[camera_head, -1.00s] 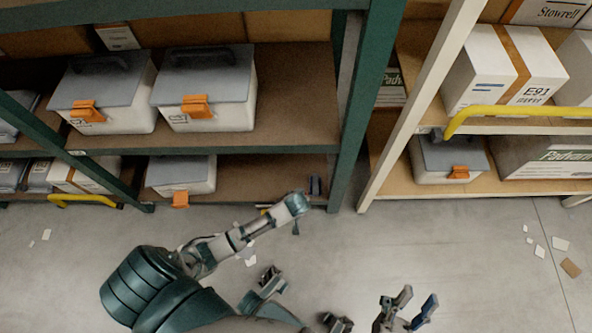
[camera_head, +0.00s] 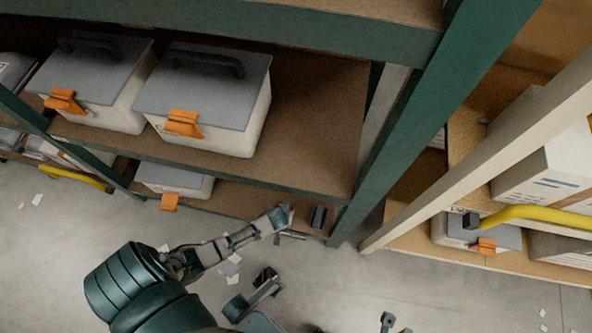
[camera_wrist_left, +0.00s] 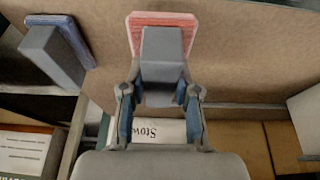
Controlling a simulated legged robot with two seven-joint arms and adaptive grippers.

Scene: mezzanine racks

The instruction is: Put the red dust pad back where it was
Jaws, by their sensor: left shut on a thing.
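In the left wrist view the red dust pad (camera_wrist_left: 160,18) is a flat red plate with a pale rim and a grey block-shaped handle (camera_wrist_left: 161,55). My left gripper (camera_wrist_left: 159,90) is shut on that handle, with the pad beyond the fingertips against a brown board surface. In the head view my left gripper (camera_head: 279,218) is at the front edge of the lower green-rack shelf; the red pad cannot be made out there. My right gripper (camera_head: 396,325) shows only its fingertips at the bottom edge, apart and with nothing visible between them.
A blue pad with a grey handle (camera_wrist_left: 58,55) is left of the red pad. A dark block (camera_head: 318,216) stands on the lower shelf by the green upright (camera_head: 400,140). Grey-lidded boxes (camera_head: 205,95) fill the shelf left. A yellow rail (camera_head: 540,213) is right.

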